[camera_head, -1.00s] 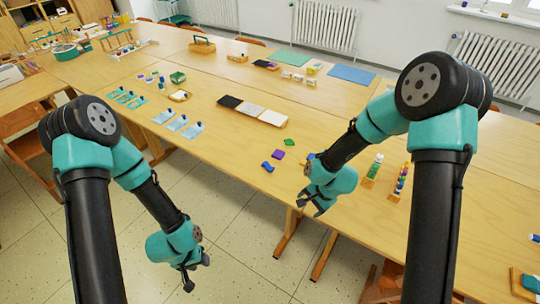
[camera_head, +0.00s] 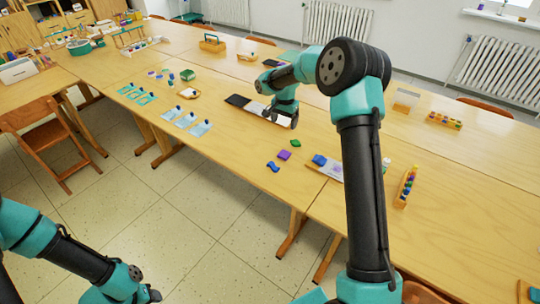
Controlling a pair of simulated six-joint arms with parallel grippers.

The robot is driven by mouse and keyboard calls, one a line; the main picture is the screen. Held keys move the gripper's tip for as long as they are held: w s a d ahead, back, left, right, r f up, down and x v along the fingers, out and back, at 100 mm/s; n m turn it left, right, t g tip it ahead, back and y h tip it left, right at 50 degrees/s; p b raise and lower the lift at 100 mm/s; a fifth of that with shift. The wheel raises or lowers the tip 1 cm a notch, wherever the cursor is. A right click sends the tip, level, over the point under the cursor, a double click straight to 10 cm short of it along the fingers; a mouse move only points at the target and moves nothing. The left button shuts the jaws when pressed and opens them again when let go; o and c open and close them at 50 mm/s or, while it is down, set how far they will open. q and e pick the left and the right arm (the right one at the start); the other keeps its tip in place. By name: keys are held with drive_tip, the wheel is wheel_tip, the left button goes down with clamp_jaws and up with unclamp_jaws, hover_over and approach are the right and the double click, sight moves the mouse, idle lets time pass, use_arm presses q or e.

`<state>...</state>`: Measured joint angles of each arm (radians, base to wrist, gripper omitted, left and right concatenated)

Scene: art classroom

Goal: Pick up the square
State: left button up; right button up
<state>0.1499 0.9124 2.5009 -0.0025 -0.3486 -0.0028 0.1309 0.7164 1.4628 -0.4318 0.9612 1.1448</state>
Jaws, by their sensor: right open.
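The purple square (camera_head: 284,155) lies flat on the wooden table (camera_head: 225,160) near its front edge. A green piece (camera_head: 295,143) lies just beyond it, and a blue wavy piece (camera_head: 273,166) lies just in front of it, to the left. My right gripper (camera_head: 284,120) is open, beyond the square and close to the row of black, grey and white panels. The arm hides part of those panels. My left gripper (camera_head: 150,296) is at the bottom edge, low in front of the table and partly cut off, so its jaws cannot be made out.
A board with a blue piece (camera_head: 319,160) on it lies right of the square, partly behind my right arm. A rack of coloured pieces (camera_head: 405,186) stands farther right. Light blue cards (camera_head: 185,121) lie to the left. The table between cards and square is clear.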

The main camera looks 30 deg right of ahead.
drive_tip(key=shift+s+d+f, duration=0.1)
drive_tip(key=shift+f, duration=0.05)
hover_over(284, 154)
drive_tip(key=f, duration=1.2)
drive_tip(key=shift+a, duration=0.2)
drive_tip(key=shift+f, duration=0.1)
drive_tip(key=f, duration=0.4)
drive_tip(key=shift+d, duration=0.35)
drive_tip(key=shift+f, duration=0.55)
drive_tip(key=shift+c, duration=0.4)
drive_tip(key=c, duration=0.9)
